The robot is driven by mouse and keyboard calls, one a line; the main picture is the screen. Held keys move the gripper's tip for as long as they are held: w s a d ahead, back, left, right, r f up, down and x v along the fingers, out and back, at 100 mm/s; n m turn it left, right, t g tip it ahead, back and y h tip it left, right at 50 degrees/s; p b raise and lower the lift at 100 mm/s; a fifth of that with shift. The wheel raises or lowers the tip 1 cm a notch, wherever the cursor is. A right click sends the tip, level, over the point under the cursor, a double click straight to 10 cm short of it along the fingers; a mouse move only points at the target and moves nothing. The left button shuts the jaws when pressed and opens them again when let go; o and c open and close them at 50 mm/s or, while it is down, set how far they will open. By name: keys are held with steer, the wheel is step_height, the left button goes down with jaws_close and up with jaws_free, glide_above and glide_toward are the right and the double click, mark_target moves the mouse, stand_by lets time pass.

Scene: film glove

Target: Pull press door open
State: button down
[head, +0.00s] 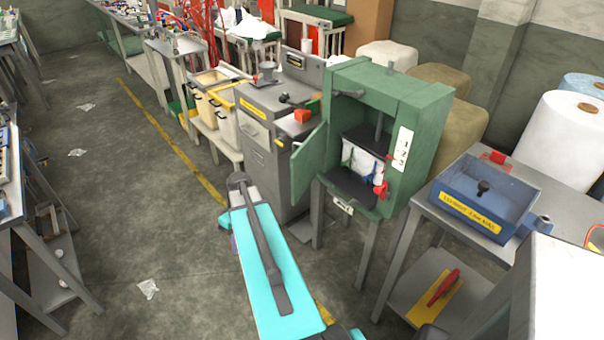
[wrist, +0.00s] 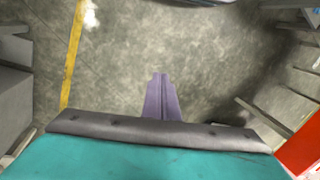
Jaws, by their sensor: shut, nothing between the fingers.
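The green press (head: 420,120) stands on legs at the right of centre in the head view. Its door (head: 309,168) is swung outward on the left side, and the front of the cabinet is uncovered. Inside I see a white bundle (head: 362,162) and a red part (head: 381,190). My gripper (wrist: 160,76) is shut and empty in the wrist view, its purple fingers together over bare floor. In the head view my arm mostly hides it, with only a purple sliver (head: 233,243) showing. It is below and left of the door, apart from it. The door is not recognisable in the wrist view.
A blue tray (head: 460,205) sits on a grey bench right of the press. A grey machine cabinet (head: 262,140) stands close on the left, behind the door. Open floor (head: 130,210) with a yellow line lies to the left. A red surface (wrist: 302,150) shows at the wrist view's right edge.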

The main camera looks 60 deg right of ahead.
mark_target(301, 170)
steer(key=s+d+r+t+h+b, duration=0.1)
steer(key=s+d+r, duration=0.1)
steer(key=d+r, duration=0.55)
steer(key=s+d+r+t+b, duration=0.1)
steer(key=s+d+r+t, duration=0.3)
steer(key=d, duration=0.6)
steer(key=s+d+r+n+h+b, duration=0.1)
steer(key=s+d+r+b, duration=0.1)
steer(key=s+d+r, duration=0.8)
step_height(301, 170, up, 4)
steer(key=shift+d+f+g+h, duration=0.15)
steer(key=shift+d+g+h, duration=0.2)
steer(key=shift+d, duration=0.65)
steer(key=shift+w+f, duration=0.1)
steer(key=shift+w+a+f+p, duration=0.1)
steer(key=shift+w+f+p, duration=0.45)
steer(key=shift+w+f, duration=0.85)
steer(key=shift+w+a+f+p, duration=0.1)
steer(key=shift+w+f+p, duration=0.45)
steer(key=shift+w+f, duration=0.85)
steer(key=shift+w+a+f+p, duration=0.1)
steer(key=shift+w+f+p, duration=0.45)
steer(key=shift+w+f, duration=0.85)
steer(key=shift+s+f, duration=0.35)
steer(key=shift+s, duration=0.05)
